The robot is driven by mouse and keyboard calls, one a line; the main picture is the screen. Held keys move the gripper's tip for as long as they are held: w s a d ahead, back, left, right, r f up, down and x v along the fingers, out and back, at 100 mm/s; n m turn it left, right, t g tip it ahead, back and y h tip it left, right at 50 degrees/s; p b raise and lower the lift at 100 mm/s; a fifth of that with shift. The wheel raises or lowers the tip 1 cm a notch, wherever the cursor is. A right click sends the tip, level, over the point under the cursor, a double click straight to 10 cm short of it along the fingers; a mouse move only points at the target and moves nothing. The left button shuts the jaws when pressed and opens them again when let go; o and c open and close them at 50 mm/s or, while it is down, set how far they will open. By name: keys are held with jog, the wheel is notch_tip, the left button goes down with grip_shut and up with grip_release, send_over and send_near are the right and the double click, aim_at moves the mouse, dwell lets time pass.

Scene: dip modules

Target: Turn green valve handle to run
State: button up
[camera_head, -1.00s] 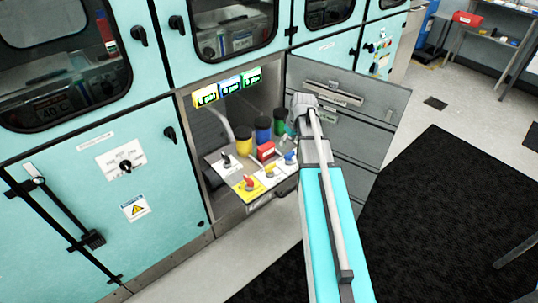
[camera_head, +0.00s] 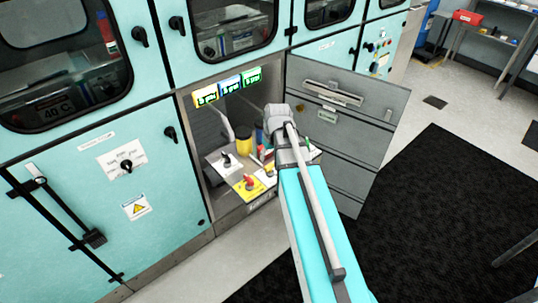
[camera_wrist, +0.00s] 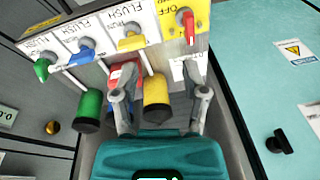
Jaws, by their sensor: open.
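The green valve handle (camera_wrist: 42,68) sits on a white plate marked RUN at the far left of the wrist view. A blue handle (camera_wrist: 85,53) and a yellow handle (camera_wrist: 130,40), on plates marked FLUSH, and a red handle (camera_wrist: 189,26), on a yellow plate marked OFF, stand in a row to its right. My gripper (camera_wrist: 158,78) is open, its fingers apart and below the yellow and red handles in the picture, well right of the green handle and not touching it.
Lit displays (camera_head: 230,84) hang above the panel in the cabinet recess. An open grey door (camera_head: 350,110) stands right of my arm.

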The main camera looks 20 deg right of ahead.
jog(key=shift+s+a, duration=0.1)
dwell(0.3)
jog(key=s+a+m+g+h, duration=0.1)
jog(key=s+a, duration=0.8)
jog(key=a, duration=0.1)
jog(key=shift+s+a, duration=0.25)
jog(key=shift+s, duration=0.1)
jog(key=shift+f, duration=0.1)
